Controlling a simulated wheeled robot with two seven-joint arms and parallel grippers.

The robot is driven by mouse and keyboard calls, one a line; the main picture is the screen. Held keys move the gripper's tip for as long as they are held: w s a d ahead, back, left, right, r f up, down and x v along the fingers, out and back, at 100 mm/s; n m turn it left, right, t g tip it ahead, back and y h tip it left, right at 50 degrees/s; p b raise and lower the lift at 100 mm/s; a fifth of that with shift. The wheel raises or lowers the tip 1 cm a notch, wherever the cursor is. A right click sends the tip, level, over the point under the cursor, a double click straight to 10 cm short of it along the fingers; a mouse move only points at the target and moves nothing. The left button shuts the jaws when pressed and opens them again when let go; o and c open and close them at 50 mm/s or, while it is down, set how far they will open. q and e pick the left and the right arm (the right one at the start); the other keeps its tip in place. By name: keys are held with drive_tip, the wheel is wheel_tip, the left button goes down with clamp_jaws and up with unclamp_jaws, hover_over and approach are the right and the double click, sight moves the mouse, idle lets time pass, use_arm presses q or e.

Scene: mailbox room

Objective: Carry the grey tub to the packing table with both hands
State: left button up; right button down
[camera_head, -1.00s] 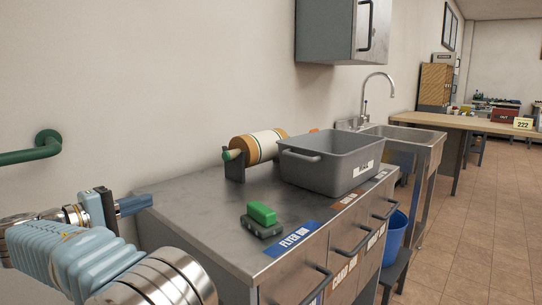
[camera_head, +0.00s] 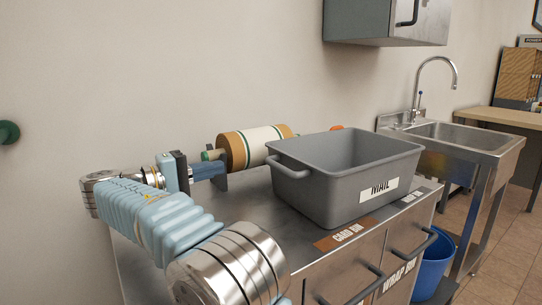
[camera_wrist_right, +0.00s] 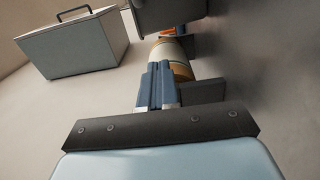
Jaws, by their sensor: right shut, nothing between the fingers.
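The grey tub (camera_head: 345,185), labelled MAIL, stands upright on the steel counter (camera_head: 262,205), with one handle on its left end. Its inside looks empty from here. My right gripper (camera_head: 210,171) is left of the tub, over the back part of the counter, apart from the tub handle. Its blue fingers are closed together with nothing between them, as the right wrist view (camera_wrist_right: 158,88) also shows. My left gripper is not in view. A wooden-topped table (camera_head: 505,119) stands at the far right; I cannot tell if it is the packing table.
A paper roll on a stand (camera_head: 255,148) lies behind the tub's left end, close to my right fingers. A sink (camera_head: 465,134) with a tall tap adjoins on the right. A wall cabinet (camera_head: 385,22) hangs above. A blue bucket (camera_head: 434,257) stands below. Floor shows at right.

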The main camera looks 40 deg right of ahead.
drive_tip(key=d, duration=0.6)
drive_tip(key=s+d, duration=0.1)
drive_tip(key=d, duration=0.2)
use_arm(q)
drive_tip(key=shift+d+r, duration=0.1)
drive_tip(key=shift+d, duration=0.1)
use_arm(e)
drive_tip(key=shift+d, duration=0.65)
drive_tip(key=shift+s, duration=0.1)
